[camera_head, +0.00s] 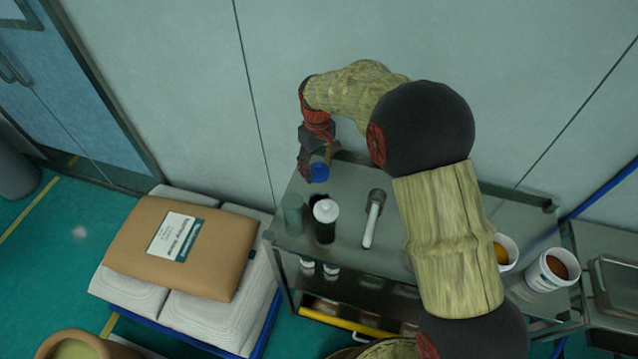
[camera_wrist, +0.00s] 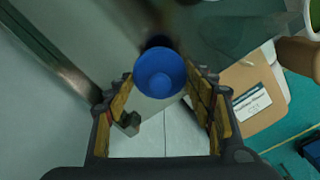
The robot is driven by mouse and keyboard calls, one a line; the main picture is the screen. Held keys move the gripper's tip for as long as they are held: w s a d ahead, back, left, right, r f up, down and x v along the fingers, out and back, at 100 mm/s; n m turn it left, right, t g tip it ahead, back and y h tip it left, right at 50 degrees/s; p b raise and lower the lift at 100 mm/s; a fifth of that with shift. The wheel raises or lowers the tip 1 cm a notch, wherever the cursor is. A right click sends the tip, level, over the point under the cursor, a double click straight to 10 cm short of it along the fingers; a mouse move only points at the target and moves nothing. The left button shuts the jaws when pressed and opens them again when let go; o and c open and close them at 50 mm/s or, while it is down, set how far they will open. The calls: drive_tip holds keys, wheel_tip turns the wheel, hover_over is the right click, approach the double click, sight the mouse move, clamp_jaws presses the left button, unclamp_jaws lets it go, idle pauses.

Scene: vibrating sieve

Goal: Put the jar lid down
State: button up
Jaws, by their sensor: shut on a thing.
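The jar lid (camera_head: 319,172) is blue and round. My gripper (camera_head: 316,163) is shut on it and holds it above the back left part of the metal cart top (camera_head: 345,250). In the wrist view the lid (camera_wrist: 160,73) shows face-on between the two fingertips of my gripper (camera_wrist: 160,85). A greenish, see-through jar (camera_head: 292,213) without a visible lid stands on the cart's left side, below the lid in the picture. Whether the lid touches anything beneath cannot be told.
A dark jar with a white lid (camera_head: 326,210) stands beside the greenish jar. A white-handled tool (camera_head: 370,225) lies to its right. White buckets (camera_head: 553,270) stand at the cart's right end. A brown sack (camera_head: 180,245) lies on white sacks to the left. A wall is behind the cart.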

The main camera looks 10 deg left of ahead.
sight(317, 164)
wheel_tip(317, 164, down, 7)
drive_tip(key=shift+f, duration=0.2)
idle(0.3)
drive_tip(key=shift+f+b, duration=0.15)
drive_tip(key=shift+b, duration=0.15)
drive_tip(key=o, duration=0.8)
wheel_tip(317, 164, up, 12)
drive_tip(key=shift+r+p, duration=0.15)
drive_tip(key=shift+p, duration=0.4)
